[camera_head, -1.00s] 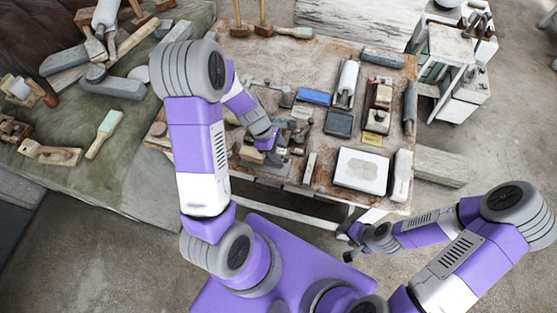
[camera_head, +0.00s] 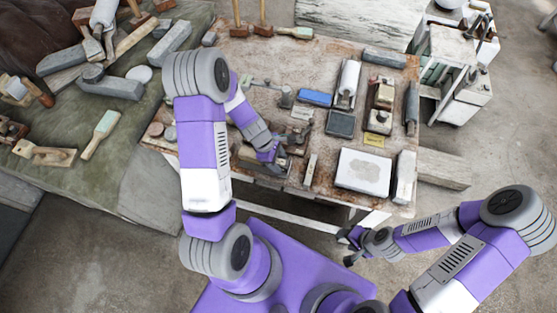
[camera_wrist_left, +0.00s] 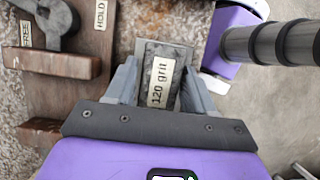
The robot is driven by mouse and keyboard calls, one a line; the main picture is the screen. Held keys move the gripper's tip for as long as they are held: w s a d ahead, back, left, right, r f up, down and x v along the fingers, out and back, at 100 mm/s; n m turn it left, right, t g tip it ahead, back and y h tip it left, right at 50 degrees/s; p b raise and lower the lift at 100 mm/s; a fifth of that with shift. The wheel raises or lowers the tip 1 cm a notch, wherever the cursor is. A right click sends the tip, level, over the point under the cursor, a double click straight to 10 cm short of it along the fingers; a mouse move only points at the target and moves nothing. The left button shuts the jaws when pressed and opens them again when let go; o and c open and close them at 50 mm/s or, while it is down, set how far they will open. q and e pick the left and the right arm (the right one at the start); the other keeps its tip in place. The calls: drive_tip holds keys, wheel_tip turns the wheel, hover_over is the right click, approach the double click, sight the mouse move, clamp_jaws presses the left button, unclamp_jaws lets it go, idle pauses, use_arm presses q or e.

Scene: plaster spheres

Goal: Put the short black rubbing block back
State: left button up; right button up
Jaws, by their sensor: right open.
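My left gripper (camera_head: 273,156) is over the front left part of the workbench. In the left wrist view its two fingers (camera_wrist_left: 160,92) are shut on the sides of a short dark block (camera_wrist_left: 163,65) with a "120 grit" label. A flat grey part shows at the block's far end; I cannot tell whether it belongs to the block. The head view mostly hides this block behind the gripper. My right gripper (camera_head: 349,245) is open and empty, in front of the bench and away from the tools.
The workbench (camera_head: 310,60) holds a dark tray-like block (camera_head: 340,123), a blue block (camera_head: 315,97), a narrow pale block (camera_head: 310,168) and a white slab (camera_head: 363,172). In the wrist view, a wooden fixture (camera_wrist_left: 50,62) with "FREE" and "HOLD" labels lies left of my fingers.

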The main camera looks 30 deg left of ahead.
use_arm(q)
drive_tip(key=shift+o, duration=1.4)
drive_tip(key=shift+r, duration=0.1)
drive_tip(key=shift+r, duration=0.3)
drive_tip(key=p+v, duration=0.3)
drive_tip(key=v, duration=0.8)
drive_tip(key=shift+a+r, duration=0.25)
drive_tip(key=shift+r, duration=0.05)
